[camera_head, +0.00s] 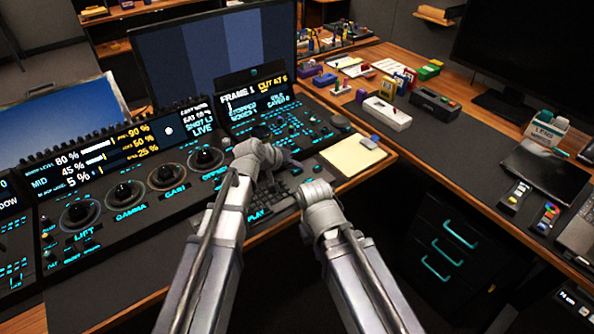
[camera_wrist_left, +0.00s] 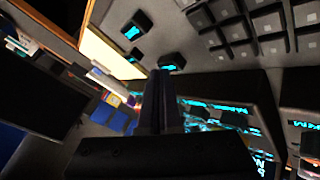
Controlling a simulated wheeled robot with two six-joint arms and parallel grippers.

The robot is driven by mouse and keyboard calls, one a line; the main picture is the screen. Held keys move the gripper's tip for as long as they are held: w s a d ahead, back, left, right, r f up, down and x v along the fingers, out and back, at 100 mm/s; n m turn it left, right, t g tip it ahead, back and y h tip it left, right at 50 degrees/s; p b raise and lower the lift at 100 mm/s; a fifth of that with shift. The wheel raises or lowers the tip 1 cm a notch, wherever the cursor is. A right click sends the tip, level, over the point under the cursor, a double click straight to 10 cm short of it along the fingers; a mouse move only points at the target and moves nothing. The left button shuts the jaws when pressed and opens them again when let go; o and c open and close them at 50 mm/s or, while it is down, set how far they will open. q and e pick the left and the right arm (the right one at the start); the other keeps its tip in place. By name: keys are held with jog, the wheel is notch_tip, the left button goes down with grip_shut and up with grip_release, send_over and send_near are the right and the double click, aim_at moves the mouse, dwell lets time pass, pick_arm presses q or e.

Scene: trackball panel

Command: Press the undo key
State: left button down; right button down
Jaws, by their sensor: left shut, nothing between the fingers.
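The control panel (camera_head: 150,215) carries trackballs, lit screens and several small keys with cyan marks. I cannot read which one is the undo key. My left gripper (camera_head: 290,164) is over the panel's right part, near the dark keypad (camera_head: 268,198). In the left wrist view its two dark fingers (camera_wrist_left: 160,74) are together and empty. Just beyond the tips is a dark key with a cyan mark (camera_wrist_left: 172,62), and a second cyan-marked key (camera_wrist_left: 136,25) lies further off. I cannot tell whether the tips touch a key. My right arm ends beside the keypad; its fingers are hidden.
A cream notepad (camera_head: 356,157) lies right of the keys. A large monitor (camera_head: 215,50) stands behind the panel. The side desk holds a white box (camera_head: 387,113), a dark tablet (camera_head: 540,170) and several small items. Grey matrix keys (camera_wrist_left: 240,30) fill the left wrist view's upper right.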

aim_at(295, 172)
pick_arm(q)
jog(key=shift+f, duration=0.3)
jog(key=shift+r, duration=0.1)
dwell(0.4)
jog(key=shift+r+p, duration=0.7)
jog(key=shift+r, duration=0.2)
notch_tip(295, 172, up, 5)
jog(key=p, duration=0.5)
dwell(0.5)
